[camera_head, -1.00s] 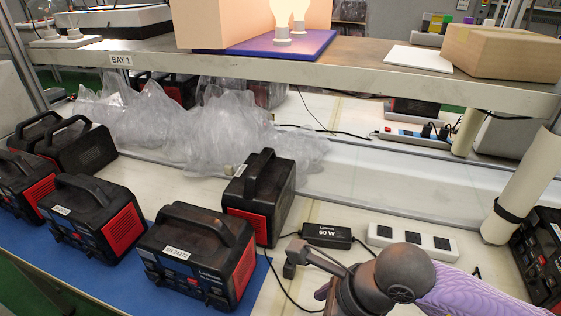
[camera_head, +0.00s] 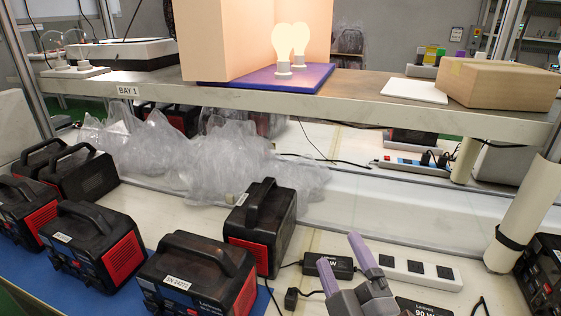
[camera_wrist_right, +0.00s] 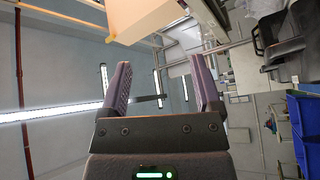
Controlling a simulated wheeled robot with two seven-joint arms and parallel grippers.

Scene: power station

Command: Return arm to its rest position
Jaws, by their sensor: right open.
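My right gripper (camera_head: 346,268) is at the bottom of the head view, with its two purple-padded fingers pointing up and apart. In the right wrist view its fingers (camera_wrist_right: 160,95) are spread with nothing between them. Behind and beside it lie a black 60 W power adapter (camera_head: 330,264) and a white power strip (camera_head: 412,272), partly covered by the fingers. The left gripper does not show.
Several black and red power stations (camera_head: 197,276) stand at left on a blue mat (camera_head: 150,247). A shelf (camera_head: 300,97) with lit bulbs (camera_head: 281,48) and a cardboard box (camera_head: 500,85) spans above. Plastic wrap (camera_head: 210,160) lies behind. A beige post (camera_head: 522,220) stands at right.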

